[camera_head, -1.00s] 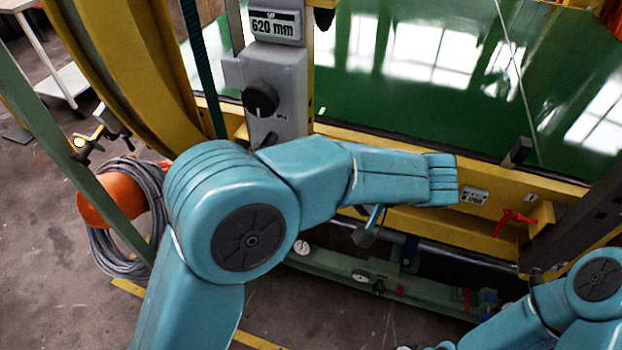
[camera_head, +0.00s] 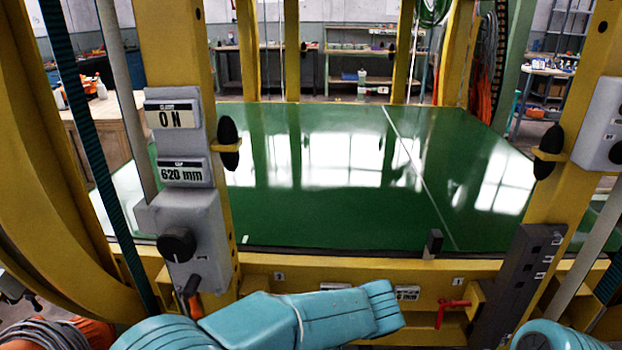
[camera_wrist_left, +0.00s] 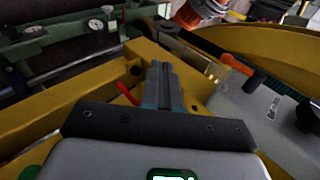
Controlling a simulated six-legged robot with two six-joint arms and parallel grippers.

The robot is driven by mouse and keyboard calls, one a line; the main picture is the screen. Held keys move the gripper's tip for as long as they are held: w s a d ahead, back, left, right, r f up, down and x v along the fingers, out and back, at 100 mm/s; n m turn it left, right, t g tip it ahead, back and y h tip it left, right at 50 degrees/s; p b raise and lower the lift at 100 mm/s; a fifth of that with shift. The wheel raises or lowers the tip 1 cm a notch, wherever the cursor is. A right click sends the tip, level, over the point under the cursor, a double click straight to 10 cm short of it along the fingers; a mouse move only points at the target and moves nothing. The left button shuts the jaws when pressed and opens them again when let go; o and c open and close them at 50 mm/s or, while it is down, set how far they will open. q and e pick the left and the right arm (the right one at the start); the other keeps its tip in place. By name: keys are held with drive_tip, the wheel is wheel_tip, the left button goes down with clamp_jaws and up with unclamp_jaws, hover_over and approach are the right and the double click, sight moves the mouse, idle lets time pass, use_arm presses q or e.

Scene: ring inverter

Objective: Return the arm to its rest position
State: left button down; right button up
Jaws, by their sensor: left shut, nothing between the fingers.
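My left arm (camera_head: 262,322), teal, lies across the bottom of the head view in front of the yellow frame; its gripper is not visible there. In the left wrist view my left gripper (camera_wrist_left: 163,82) is shut and empty, its dark fingers together over the yellow frame. A small part of my right arm (camera_head: 556,338) shows at the bottom right of the head view; its gripper is out of view.
The yellow frame (camera_head: 270,268) surrounds a glossy green panel (camera_head: 330,218). A red lever (camera_head: 447,310) is right of my left arm.

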use_arm(q)
drive_tip(key=s+a+f+m+g+h, duration=0.1)
drive_tip(key=s+f+g+h, duration=0.3)
drive_tip(key=f, duration=0.7)
drive_tip(key=s+a+f+g+h, duration=0.1)
drive_tip(key=s+f+h, duration=0.4)
drive_tip(key=f, duration=0.7)
drive_tip(key=s+a+f+n+t+h, duration=0.3)
drive_tip(key=s+a+f+n+h, duration=0.15)
drive_tip(key=s+f, duration=0.4)
wheel_tip(320, 180, up, 16)
drive_tip(key=p, duration=1.4)
drive_tip(key=shift+s+d+f+y, duration=0.15)
drive_tip(key=shift+s+d+y, duration=0.2)
drive_tip(key=shift+s, duration=0.05)
drive_tip(key=shift+n, duration=0.25)
drive_tip(key=shift+s+a, duration=0.1)
drive_tip(key=shift+a, duration=0.05)
